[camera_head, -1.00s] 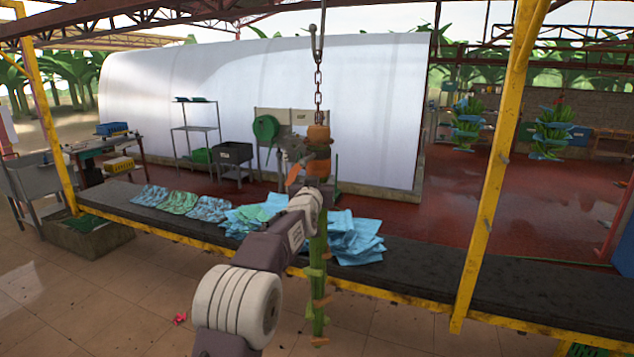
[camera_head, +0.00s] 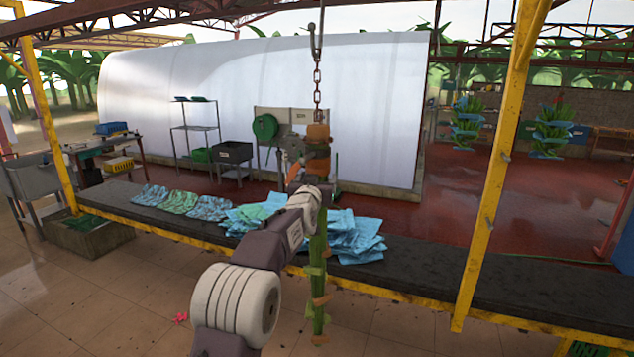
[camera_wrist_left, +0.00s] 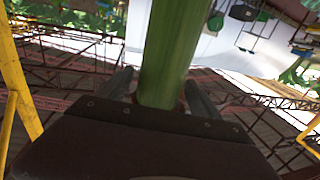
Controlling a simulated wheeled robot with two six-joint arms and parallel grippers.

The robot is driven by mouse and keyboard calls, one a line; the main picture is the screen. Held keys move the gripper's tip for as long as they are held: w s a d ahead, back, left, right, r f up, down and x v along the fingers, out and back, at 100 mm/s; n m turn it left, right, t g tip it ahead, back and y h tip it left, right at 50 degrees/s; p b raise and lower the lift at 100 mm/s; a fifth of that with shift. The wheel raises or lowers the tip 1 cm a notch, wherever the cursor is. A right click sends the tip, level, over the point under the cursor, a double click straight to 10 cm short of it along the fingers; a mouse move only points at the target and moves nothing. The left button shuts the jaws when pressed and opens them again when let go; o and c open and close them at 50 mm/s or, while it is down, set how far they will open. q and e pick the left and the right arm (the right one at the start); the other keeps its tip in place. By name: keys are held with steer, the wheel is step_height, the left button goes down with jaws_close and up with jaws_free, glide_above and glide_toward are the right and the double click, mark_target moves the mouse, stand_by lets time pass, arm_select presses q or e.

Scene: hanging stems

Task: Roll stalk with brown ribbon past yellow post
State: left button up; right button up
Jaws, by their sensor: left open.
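The green stalk (camera_head: 318,255) hangs upright from a chain and hook, with brown-orange ribbon (camera_head: 317,133) around its top and short cut stubs down its sides. The yellow post (camera_head: 492,190) stands to the right of the stalk. My left gripper (camera_head: 312,182) is at the stalk's upper part, below the top ribbon; its wrist hides part of the stalk. In the left wrist view, the stalk (camera_wrist_left: 168,50) passes between the two open fingers of my left gripper (camera_wrist_left: 160,92). I cannot tell whether either finger touches it. My right gripper is not in view.
A dark bench (camera_head: 415,270) with a yellow edge runs behind the stalk, carrying blue folded sheets (camera_head: 350,238). Another yellow post (camera_head: 45,125) stands far left.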

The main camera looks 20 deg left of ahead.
arm_select(q)
steer(key=s+d+b, duration=0.1)
steer(key=s+b, duration=0.3)
steer(key=s, duration=0.5)
steer(key=shift+d+b, duration=0.25)
steer(key=shift+b, duration=0.05)
steer(key=shift+w, duration=0.1)
steer(key=s+d+f+m+g+h, duration=0.1)
steer(key=s+d+f+g, duration=0.15)
steer(key=f, duration=0.45)
steer(key=s+d+f+g+h, duration=0.1)
steer(key=s+d+f+g, duration=0.2)
steer(key=f, duration=0.5)
steer(key=s+d+f+m+g+h, duration=0.1)
steer(key=s+d+f, duration=0.1)
steer(key=s+f, duration=0.4)
steer(key=s+f+g, duration=0.5)
steer(key=s+f, duration=0.4)
steer(key=s, duration=0.3)
steer(key=s+f+g, duration=0.5)
steer(key=s+f, duration=0.5)
steer(key=s, duration=0.2)
steer(key=shift+s+d, duration=0.2)
steer(key=shift+d, duration=0.15)
